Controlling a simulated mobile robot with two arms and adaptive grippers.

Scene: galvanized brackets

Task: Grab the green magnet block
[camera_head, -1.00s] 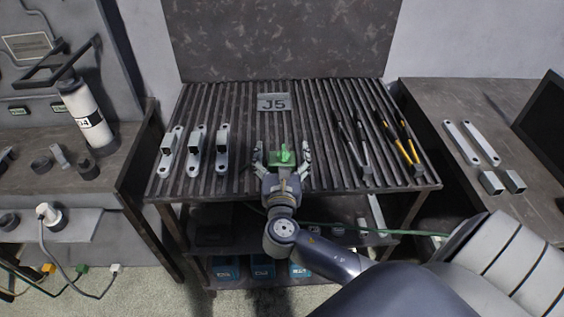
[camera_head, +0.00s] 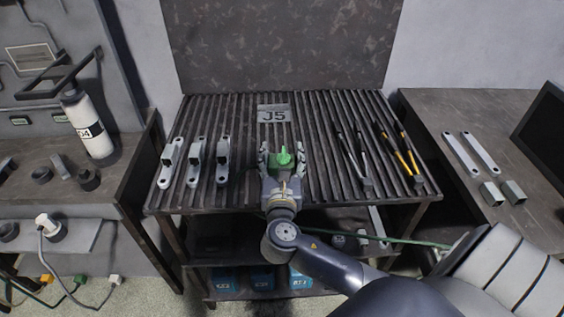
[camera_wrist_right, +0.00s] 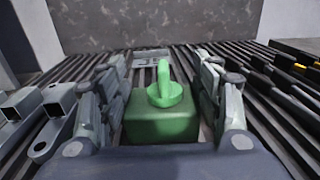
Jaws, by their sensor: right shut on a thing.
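The green magnet block (camera_head: 284,160) stands on the slatted table (camera_head: 300,112), near its front edge. In the right wrist view the fingers (camera_wrist_right: 163,100) flank the block at left and right. Whether the block touches the slats is hidden by my gripper. My left gripper is not in view.
Several grey brackets (camera_head: 195,162) lie on the slats left of the block. Dark-handled tools (camera_head: 350,155) and yellow-handled tools (camera_head: 405,155) lie to the right. A J5 plate (camera_head: 273,114) lies behind the block. A side bench (camera_head: 440,110) holds flat bars and square pieces.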

